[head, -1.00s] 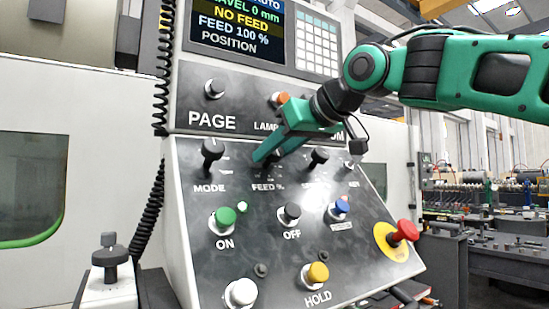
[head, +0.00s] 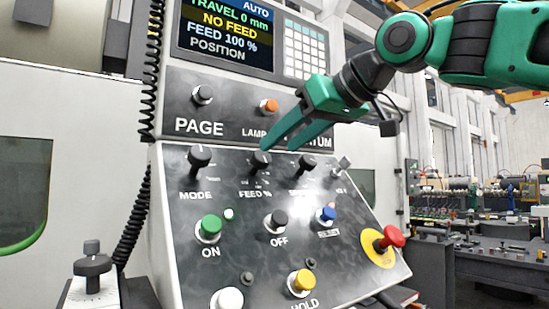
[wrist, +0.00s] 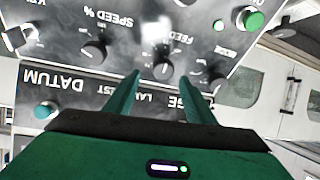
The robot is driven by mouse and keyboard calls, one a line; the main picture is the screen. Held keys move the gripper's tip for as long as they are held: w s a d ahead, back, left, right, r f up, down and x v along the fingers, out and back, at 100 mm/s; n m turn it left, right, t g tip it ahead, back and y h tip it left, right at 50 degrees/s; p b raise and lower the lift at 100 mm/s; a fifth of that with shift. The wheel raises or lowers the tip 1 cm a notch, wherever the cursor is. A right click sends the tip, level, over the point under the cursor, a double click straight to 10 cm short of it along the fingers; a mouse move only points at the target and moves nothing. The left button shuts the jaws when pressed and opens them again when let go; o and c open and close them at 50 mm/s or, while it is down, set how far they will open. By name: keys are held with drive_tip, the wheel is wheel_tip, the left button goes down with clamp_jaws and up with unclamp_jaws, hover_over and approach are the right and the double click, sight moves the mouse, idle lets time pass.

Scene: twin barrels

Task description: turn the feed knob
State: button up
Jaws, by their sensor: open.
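The feed knob (head: 260,161) is a small black knob above the "FEED %" label on the sloped panel, between the mode knob (head: 199,158) and another black knob (head: 306,163). My green gripper (head: 279,147) is open and empty, its fingertips pointing down near the feed knob's upper right. In the wrist view, which is upside down, the feed knob (wrist: 163,70) shows beyond and between my two spread fingertips (wrist: 163,82). The fingers appear apart from it. The knob's exact pointer setting is too small to read. The display (head: 230,38) reads "FEED 100 %" and "NO FEED".
Below are a green ON button (head: 208,229), black OFF button (head: 275,223), blue button (head: 326,215), yellow HOLD button (head: 301,282) and red mushroom button (head: 390,237). Open air lies in front of the panel.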

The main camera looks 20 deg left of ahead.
drive_tip(key=shift+v, duration=1.45)
drive_tip(key=shift+w+f, duration=0.1)
drive_tip(key=w+d+f+m+h, duration=0.4)
drive_tip(key=d+f, duration=0.7)
drive_tip(key=d, duration=0.2)
drive_tip(key=w+d+f+m+h, duration=0.3)
drive_tip(key=w+d+f+m, duration=0.1)
drive_tip(key=d+f, duration=0.85)
drive_tip(key=s+d+f+m+g+h, duration=0.1)
drive_tip(key=s+d+f+m+h, duration=0.1)
drive_tip(key=s+d+f, duration=0.4)
drive_tip(key=s+d+f+m+g+h, duration=0.1)
drive_tip(key=d+f+m, duration=0.2)
drive_tip(key=d+f, duration=0.5)
drive_tip(key=s+d+f+m+g, duration=0.1)
drive_tip(key=s+d+f+m, duration=0.1)
drive_tip(key=s+f, duration=0.4)
drive_tip(key=s+d+f+m+g, duration=0.1)
drive_tip(key=s+d+f+g, duration=0.1)
drive_tip(key=s+d+f, duration=0.3)
drive_tip(key=s+d+f+m+g+h, duration=0.1)
drive_tip(key=s+d+f, duration=0.3)
drive_tip(key=s, duration=0.8)
wheel_tip(320, 180, down, 3)
drive_tip(key=shift+s+d+r+m+g, duration=0.1)
drive_tip(key=shift+s+d+m+g, duration=0.2)
drive_tip(key=shift+m+g, duration=0.45)
drive_tip(key=shift+a, duration=0.1)
